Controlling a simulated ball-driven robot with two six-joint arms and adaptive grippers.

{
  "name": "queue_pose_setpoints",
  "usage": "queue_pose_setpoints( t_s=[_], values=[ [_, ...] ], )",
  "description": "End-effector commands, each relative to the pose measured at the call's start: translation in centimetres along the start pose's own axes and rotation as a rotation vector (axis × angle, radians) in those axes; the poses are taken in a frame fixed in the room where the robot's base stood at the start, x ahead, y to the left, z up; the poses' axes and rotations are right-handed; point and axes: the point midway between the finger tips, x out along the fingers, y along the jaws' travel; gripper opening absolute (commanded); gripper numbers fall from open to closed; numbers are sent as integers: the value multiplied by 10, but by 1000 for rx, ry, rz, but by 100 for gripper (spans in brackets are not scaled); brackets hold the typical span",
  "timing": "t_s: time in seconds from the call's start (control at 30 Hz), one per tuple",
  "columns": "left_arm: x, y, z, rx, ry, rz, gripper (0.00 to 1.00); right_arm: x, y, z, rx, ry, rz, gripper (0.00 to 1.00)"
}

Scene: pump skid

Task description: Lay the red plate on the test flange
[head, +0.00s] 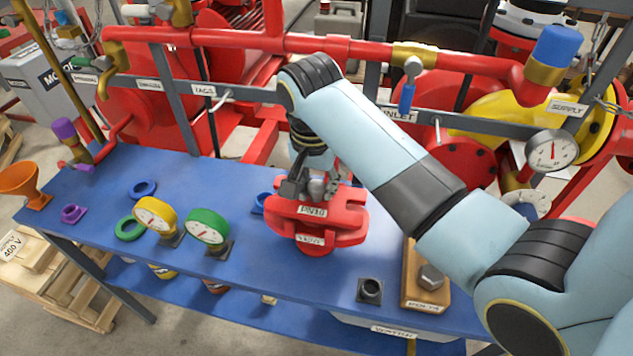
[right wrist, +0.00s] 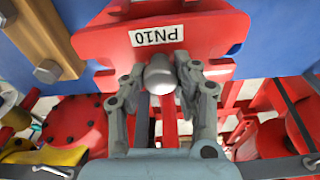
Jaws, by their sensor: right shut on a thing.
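The red plate (head: 345,208) has a label on top and a rounded grey knob. It also shows in the right wrist view (right wrist: 215,35), where the label reads PN10. My right gripper (head: 312,190) is over the plate, with its fingers closed on either side of the knob (right wrist: 160,75). A second red piece with a label on its front, seemingly the test flange (head: 335,240), shows directly below the plate on the blue bench. The two overlap in view, and I cannot tell whether they touch. My left gripper is not in view.
Yellow (head: 154,215) and green gauges (head: 207,226) stand left of the flange, with green (head: 130,229) and blue rings (head: 143,189) beyond. A wooden block with a bolt (head: 427,285) and a dark socket (head: 369,291) are at right. Red pipework (head: 310,45) runs behind the bench.

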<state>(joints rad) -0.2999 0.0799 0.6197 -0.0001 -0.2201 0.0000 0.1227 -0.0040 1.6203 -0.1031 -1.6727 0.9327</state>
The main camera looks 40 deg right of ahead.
Motion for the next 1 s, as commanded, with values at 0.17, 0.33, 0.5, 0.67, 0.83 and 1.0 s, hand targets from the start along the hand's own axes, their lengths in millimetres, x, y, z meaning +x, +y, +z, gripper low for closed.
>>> queue_pose_setpoints(
  t_s=[0.17, 0.33, 0.5, 0.67, 0.83, 1.0],
  values=[
    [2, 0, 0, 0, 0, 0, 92, 4, 0, 0, 0, 1, -1, 0],
    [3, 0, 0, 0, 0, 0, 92, 7, 0, 0, 0, 1, -1, 0],
    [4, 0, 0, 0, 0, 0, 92, 10, 0, 1, 0, 2, -2, 0],
    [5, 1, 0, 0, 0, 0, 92, 14, 0, 1, 0, 1, -1, 0],
    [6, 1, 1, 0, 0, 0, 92, 16, 0, 2, 0, 1, -1, 0],
    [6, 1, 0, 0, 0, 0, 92, 16, -1, 1, 0, 2, -2, 0]
  ],
)
